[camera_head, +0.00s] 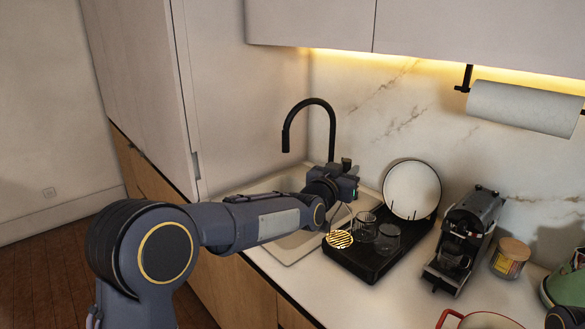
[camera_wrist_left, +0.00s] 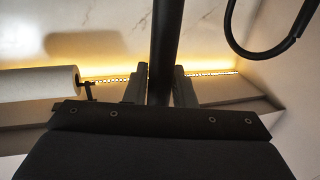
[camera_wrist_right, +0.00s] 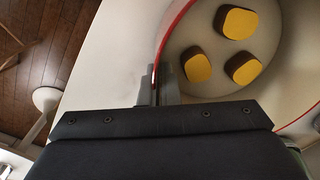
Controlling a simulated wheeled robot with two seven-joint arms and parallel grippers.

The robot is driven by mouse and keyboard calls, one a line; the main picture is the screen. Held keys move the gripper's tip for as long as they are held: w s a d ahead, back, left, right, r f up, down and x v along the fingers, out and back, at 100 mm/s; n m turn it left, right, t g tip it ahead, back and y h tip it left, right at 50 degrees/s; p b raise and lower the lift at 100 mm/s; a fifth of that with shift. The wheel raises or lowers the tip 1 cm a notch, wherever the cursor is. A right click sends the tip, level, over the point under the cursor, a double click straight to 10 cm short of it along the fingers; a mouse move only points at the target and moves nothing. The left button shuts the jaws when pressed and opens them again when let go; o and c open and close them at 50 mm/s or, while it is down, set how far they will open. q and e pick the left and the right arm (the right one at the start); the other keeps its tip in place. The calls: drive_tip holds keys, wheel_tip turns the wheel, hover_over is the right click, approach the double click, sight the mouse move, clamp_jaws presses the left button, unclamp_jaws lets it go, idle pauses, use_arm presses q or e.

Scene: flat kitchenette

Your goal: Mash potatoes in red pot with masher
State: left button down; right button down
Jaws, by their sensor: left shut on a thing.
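My left gripper (camera_head: 345,187) is shut on the masher's black handle, which stands between its fingers in the left wrist view (camera_wrist_left: 166,45). The masher's yellow slotted head (camera_head: 340,239) hangs below it, over the near left corner of the black tray. The red pot (camera_head: 487,320) is cut off at the bottom edge of the head view. In the right wrist view the red-rimmed pot (camera_wrist_right: 185,25) holds three yellow potato pieces (camera_wrist_right: 240,22). My right gripper (camera_wrist_right: 156,92) has its fingers close together at the pot's rim; whether they pinch it is unclear.
The black tray (camera_head: 350,262) holds glasses (camera_head: 388,238) and a white plate (camera_head: 411,190). A sink with a black tap (camera_head: 332,130) lies behind my left arm. A paper roll (camera_head: 525,106) hangs above.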

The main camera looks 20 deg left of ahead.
use_arm(q)
drive_tip(key=s+d+r+m+g+h, duration=0.1)
drive_tip(key=s+d+m+h, duration=0.1)
drive_tip(key=d, duration=0.8)
drive_tip(key=s+d+r+m+g+h, duration=0.1)
drive_tip(key=s+d+h, duration=0.3)
drive_tip(key=d, duration=0.5)
drive_tip(key=shift+s+d+r+m+g, duration=0.4)
drive_tip(key=shift+s+m+g, duration=0.25)
drive_tip(key=shift+s, duration=0.55)
drive_tip(key=c, duration=2.2)
unclamp_jaws()
drive_tip(key=s+d+m+g+h, duration=0.1)
drive_tip(key=s+d, duration=0.4)
drive_tip(key=s+d+r+m+g+h, duration=0.1)
drive_tip(key=s+d+m+g+h, duration=0.1)
drive_tip(key=s+d, duration=0.3)
drive_tip(key=s+d+m+g+h, duration=0.1)
drive_tip(key=s+d+g, duration=0.1)
drive_tip(key=s+d, duration=0.3)
drive_tip(key=shift+s+d+r+m+h, duration=0.1)
drive_tip(key=shift+d+m+h, duration=0.05)
drive_tip(key=shift+d, duration=0.25)
drive_tip(key=shift+d+r+m+h, duration=0.1)
drive_tip(key=shift+d+h, duration=0.05)
drive_tip(key=shift+d, duration=0.25)
drive_tip(key=shift+s+f, duration=0.1)
drive_tip(key=shift+f, duration=0.3)
wheel_tip(320, 180, down, 8)
